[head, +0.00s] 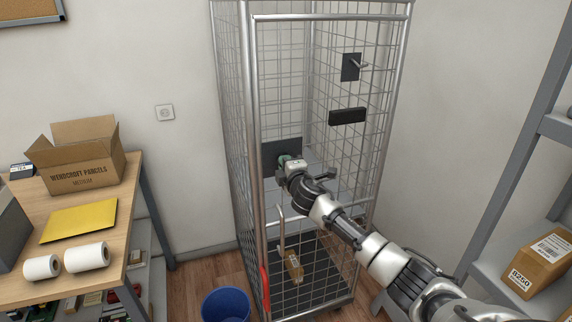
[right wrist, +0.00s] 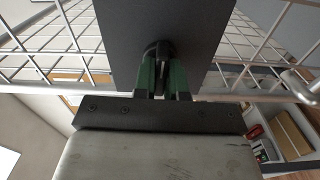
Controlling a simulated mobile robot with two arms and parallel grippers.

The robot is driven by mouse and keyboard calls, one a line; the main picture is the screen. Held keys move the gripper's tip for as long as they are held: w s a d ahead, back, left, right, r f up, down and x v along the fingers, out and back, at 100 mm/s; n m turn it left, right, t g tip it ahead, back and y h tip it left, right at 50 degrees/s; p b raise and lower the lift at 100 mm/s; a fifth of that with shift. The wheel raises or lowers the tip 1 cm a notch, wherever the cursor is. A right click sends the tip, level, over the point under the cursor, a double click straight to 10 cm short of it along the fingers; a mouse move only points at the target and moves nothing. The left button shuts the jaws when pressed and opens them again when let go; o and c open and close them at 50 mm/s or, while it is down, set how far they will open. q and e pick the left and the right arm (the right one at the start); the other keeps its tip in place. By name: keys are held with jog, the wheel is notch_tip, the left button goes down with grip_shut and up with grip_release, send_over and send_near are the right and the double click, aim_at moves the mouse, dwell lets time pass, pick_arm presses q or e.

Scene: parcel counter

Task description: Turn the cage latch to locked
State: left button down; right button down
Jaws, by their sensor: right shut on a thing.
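The tall wire roll cage (head: 399,62) stands against the back wall. A dark latch plate (head: 270,150) is on its front mesh at mid height. My right gripper (head: 286,160) reaches in from the right and is at this plate. In the right wrist view, the green fingers of my right gripper (right wrist: 160,78) are shut on the small black latch handle (right wrist: 157,48), in front of the dark plate (right wrist: 165,18). The fingers hide most of the handle, so I cannot tell its angle. My left gripper is out of view.
A brown parcel (head: 293,266) lies low inside the cage. A blue bin (head: 226,305) stands on the floor at its front left. A table (head: 118,208) with an open carton (head: 84,177) and paper rolls is at left. A grey shelf (head: 500,283) with a parcel (head: 538,264) is at right.

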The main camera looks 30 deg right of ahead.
jog(key=c, duration=1.2)
grip_release()
jog(key=b+v, duration=0.2)
jog(key=v, duration=0.8)
jog(key=shift+s+a, duration=0.15)
jog(key=shift+s, duration=0.2)
jog(key=shift+f, duration=0.15)
